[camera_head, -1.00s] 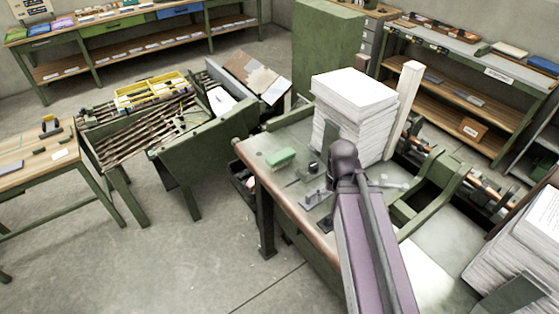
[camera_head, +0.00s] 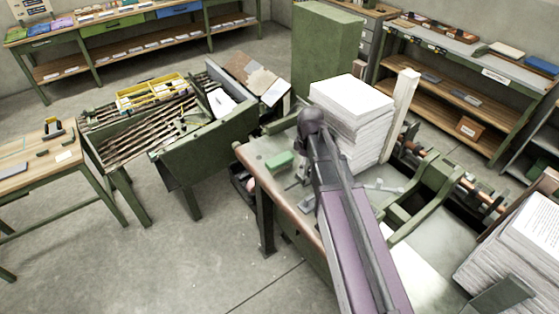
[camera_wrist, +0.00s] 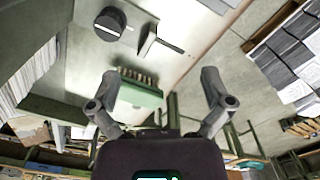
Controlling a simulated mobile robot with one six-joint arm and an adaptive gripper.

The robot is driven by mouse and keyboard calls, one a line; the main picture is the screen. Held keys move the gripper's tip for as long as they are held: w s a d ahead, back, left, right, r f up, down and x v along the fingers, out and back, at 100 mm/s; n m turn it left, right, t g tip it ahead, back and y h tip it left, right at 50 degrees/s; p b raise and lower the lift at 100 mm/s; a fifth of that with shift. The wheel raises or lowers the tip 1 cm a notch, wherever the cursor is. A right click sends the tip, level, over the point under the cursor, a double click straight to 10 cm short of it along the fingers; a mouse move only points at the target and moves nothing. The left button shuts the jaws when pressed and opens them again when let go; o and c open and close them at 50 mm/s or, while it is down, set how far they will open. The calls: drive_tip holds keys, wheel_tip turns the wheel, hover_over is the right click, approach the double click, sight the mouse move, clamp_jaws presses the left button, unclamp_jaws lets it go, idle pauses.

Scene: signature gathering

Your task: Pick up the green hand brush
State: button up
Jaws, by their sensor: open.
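The green hand brush (camera_head: 279,160) lies on the bench top (camera_head: 262,147) near its left edge in the head view. In the wrist view the brush (camera_wrist: 138,90) shows its green back and a row of pale bristles, between the fingers in the picture and nearer the left one. My gripper (camera_wrist: 160,75) is open and empty, its two fingers wide apart. A gap to the brush is hard to judge. In the head view my arm largely hides the gripper, just right of the brush.
A tall paper stack (camera_head: 350,118) stands on the bench right of the brush. In the wrist view a round black object (camera_wrist: 110,24) and a small dark upright piece (camera_wrist: 148,40) are close to the brush. A pale upright post (camera_head: 402,110) stands beside the stack.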

sight(280, 159)
drive_tip(key=w+a+r+n+p, duration=0.3)
drive_tip(key=w+a+r+n, duration=0.1)
drive_tip(key=w+a+n, duration=0.4)
drive_tip(key=w+n, duration=0.2)
drive_tip(key=n, duration=0.1)
drive_tip(key=shift+w+a+n, duration=0.15)
drive_tip(key=shift+a+n, duration=0.1)
drive_tip(key=shift+n, duration=0.05)
drive_tip(key=shift+f, duration=0.15)
wheel_tip(280, 159, down, 8)
drive_tip(key=b, duration=0.8)
drive_tip(key=shift+f, duration=0.25)
drive_tip(key=shift+f, duration=0.1)
drive_tip(key=shift+f+b, duration=2.45)
drive_tip(key=shift+b, duration=0.25)
drive_tip(key=c, duration=1.3)
drive_tip(key=shift+r, duration=0.2)
